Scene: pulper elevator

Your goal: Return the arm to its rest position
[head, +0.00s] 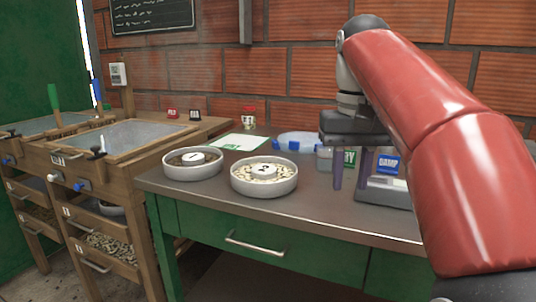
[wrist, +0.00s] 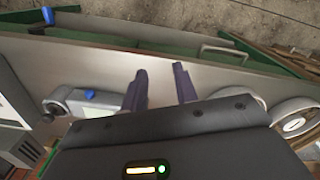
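My red arm (head: 430,140) comes in from the right of the head view and bends down over the green-fronted bench. My gripper (head: 349,182) points down above the right part of the bench. Its two dark purple fingers stand apart, with nothing seen between them. They also show apart in the wrist view (wrist: 162,78), over the grey bench top. The fingertips appear above the bench, not touching anything that I can make out.
Two round bowls, numbered 1 (head: 193,163) and 2 (head: 264,176), stand on the bench (head: 230,205) left of my gripper. A boxed device with a blue display (head: 387,165) stands close on its right. A clear blue-tabbed dish (head: 298,142) lies behind. Wooden sieve stands (head: 100,150) are left.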

